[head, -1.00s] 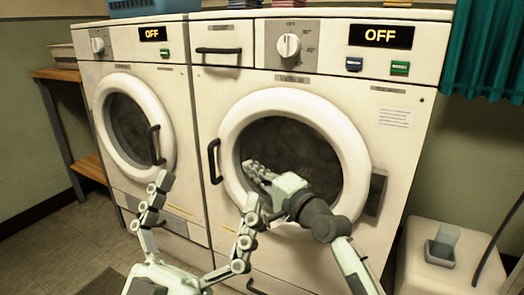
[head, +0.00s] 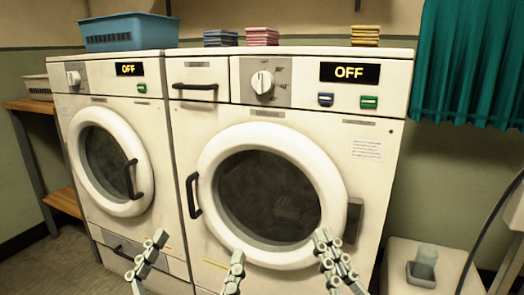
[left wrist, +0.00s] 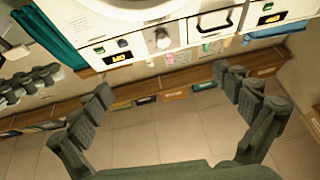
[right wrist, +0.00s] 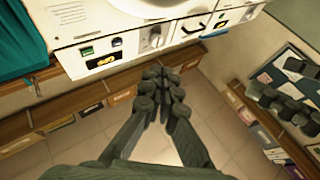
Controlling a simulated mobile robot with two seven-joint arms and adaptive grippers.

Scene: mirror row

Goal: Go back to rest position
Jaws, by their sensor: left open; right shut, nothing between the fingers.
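My left gripper (head: 192,264) is open and empty, low in the head view in front of the washers. Its two spread fingers also show in the left wrist view (left wrist: 168,98). My right gripper (head: 331,258) is shut and empty, in front of the lower right of the right washer's door. Its fingers meet in the right wrist view (right wrist: 160,88). The right washer (head: 385,190) has a round door (head: 213,165) that looks closed, with dark glass. The left washer (head: 88,215) also looks closed. Both displays read OFF.
A blue basket (head: 130,35) and folded cloth stacks (head: 262,36) sit on top of the washers. A wooden shelf (head: 62,200) stands at the left. A white box (head: 400,255) with a grey scoop-like item (head: 422,268) is at the lower right. A teal curtain (head: 470,70) hangs at the right.

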